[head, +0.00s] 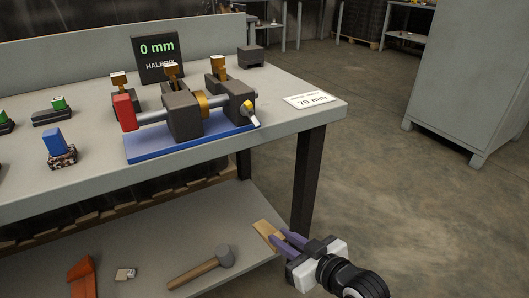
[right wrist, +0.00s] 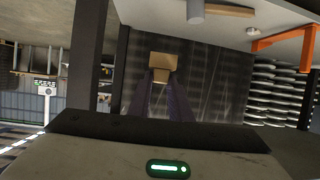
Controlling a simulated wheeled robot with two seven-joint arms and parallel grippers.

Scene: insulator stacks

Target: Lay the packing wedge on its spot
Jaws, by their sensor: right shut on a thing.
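The packing wedge (head: 266,231) is a small light-brown wooden piece, seen at the right end of the lower shelf (head: 215,225) in the head view. My right gripper (head: 281,239), with purple fingers, is shut on it, coming in from the lower right. In the right wrist view the wedge (right wrist: 162,62) sits between the tips of the fingers (right wrist: 163,80). I cannot tell whether the wedge touches the shelf or hangs above or beside it. No marked spot for the wedge is clearly seen. My left gripper is out of view.
A hammer (head: 200,271), a small pale block (head: 125,274) and an orange bracket (head: 82,277) lie on the lower shelf. A table leg (head: 308,180) stands close to the wedge. On the tabletop are a blue-based clamp fixture (head: 190,145), a "0 mm" display (head: 157,58) and a "70 mm" card (head: 309,100).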

